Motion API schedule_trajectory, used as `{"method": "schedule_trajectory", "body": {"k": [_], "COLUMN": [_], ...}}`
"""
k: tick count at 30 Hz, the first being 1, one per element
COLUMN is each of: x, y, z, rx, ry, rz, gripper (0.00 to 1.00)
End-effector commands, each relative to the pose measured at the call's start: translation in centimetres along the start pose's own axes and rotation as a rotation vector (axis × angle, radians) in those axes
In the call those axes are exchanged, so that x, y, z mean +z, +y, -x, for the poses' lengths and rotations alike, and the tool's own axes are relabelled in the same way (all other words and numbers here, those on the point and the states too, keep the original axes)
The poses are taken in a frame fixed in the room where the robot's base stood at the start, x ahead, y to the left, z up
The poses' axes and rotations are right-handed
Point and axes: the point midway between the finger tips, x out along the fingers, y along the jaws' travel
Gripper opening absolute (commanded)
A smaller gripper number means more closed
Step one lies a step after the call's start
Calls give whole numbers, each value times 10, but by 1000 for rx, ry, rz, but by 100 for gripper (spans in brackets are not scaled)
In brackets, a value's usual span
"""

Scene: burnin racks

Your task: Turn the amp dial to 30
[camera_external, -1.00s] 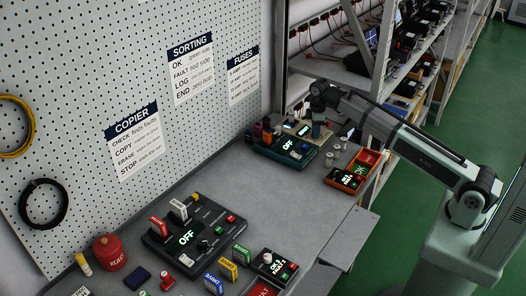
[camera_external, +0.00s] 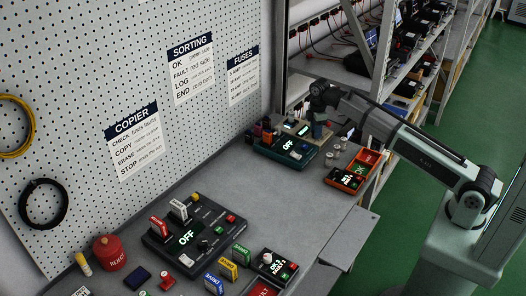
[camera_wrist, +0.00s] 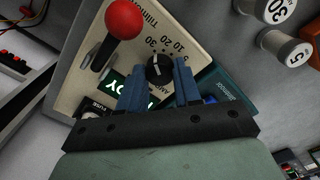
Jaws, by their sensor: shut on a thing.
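The black amp dial (camera_wrist: 158,69) sits on a beige panel (camera_wrist: 185,40) in the wrist view. Printed numbers including 30, 5, 10 and 20 run around its upper side. A pale pointer line shows on the knob, but I cannot tell its exact setting. My gripper (camera_wrist: 160,76) has its blue fingers shut on the dial, one on each side. The fingers partly cover the panel's green-lit display (camera_wrist: 118,88) and the lettering below the dial. In the external view my gripper (camera_external: 320,122) is low at the far bench end, beside the beige panel (camera_external: 297,129); the dial is too small to see there.
A red ball-ended lever (camera_wrist: 123,19) stands close by the dial. Pale cylinders marked 30 (camera_wrist: 272,10) and 5 (camera_wrist: 288,54) stand to the right. A teal unit (camera_external: 290,152) and an orange tray (camera_external: 344,181) are near my gripper.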

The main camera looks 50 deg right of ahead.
Motion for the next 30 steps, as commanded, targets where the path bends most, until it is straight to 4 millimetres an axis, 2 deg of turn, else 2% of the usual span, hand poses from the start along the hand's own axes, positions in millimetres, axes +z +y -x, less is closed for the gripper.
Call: {"method": "schedule_trajectory", "body": {"k": [3, 4, 11, 22, 26, 30], "x": [0, 0, 0, 0, -1, -1], "y": [0, 0, 0, 0, 1, 1], "z": [0, 0, 0, 5, 18, 40], "rx": [1, 1, 0, 1, 2, 3], "ry": [0, 0, 0, 1, 1, 2], "rz": [-1, -1, -1, -1, -1, -2], "gripper": [3, 35, 57, 59, 59, 59]}}
